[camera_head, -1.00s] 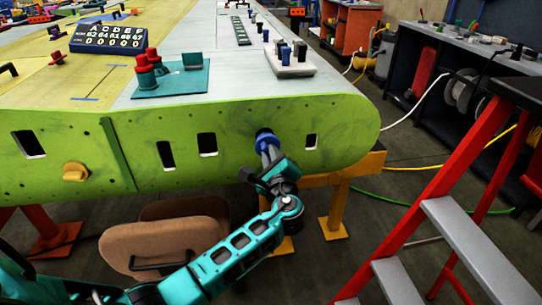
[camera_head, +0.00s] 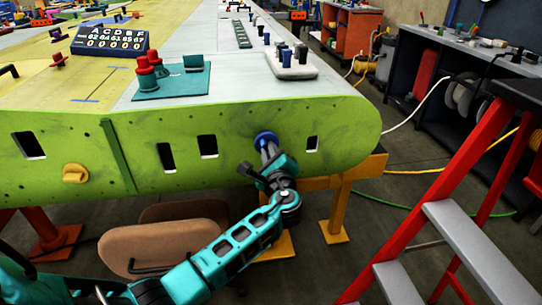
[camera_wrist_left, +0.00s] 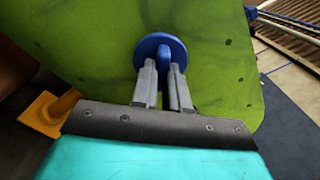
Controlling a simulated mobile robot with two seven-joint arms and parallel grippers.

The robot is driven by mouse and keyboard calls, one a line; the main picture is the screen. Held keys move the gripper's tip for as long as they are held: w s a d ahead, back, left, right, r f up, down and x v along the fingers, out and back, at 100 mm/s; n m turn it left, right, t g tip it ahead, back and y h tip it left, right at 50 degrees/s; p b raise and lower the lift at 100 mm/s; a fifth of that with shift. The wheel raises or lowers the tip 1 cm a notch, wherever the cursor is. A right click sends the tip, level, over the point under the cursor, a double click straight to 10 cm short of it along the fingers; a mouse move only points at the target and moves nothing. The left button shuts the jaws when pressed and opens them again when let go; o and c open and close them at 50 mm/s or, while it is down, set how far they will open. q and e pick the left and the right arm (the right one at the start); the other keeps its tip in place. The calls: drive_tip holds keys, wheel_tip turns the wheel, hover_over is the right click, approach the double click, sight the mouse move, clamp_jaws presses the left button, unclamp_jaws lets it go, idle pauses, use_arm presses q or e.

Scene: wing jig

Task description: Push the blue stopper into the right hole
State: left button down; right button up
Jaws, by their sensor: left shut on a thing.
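The blue stopper (camera_head: 265,138) is at the right round hole in the side of the green wing panel (camera_head: 240,118). Its round flange lies against or very close to the panel and covers the hole. My left gripper (camera_head: 268,152) is shut on the stopper's handle. In the left wrist view the two grey fingers of the gripper (camera_wrist_left: 163,82) straddle the handle of the blue stopper (camera_wrist_left: 150,45), with the blue disc beyond the fingertips. I cannot tell how deep the stopper sits. My right gripper is not in view.
Rectangular slots (camera_head: 208,146) and a yellow stopper (camera_head: 75,173) are in the same panel to the left. A red stepladder (camera_head: 440,215) stands at the right. A yellow trestle (camera_head: 338,205) supports the wing.

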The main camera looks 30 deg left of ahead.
use_arm(q)
drive_tip(key=shift+b+x, duration=0.4)
drive_tip(key=shift+x, duration=0.6)
drive_tip(key=c, duration=1.1)
unclamp_jaws()
drive_tip(key=shift+o, duration=0.2)
drive_tip(key=v, duration=1.3)
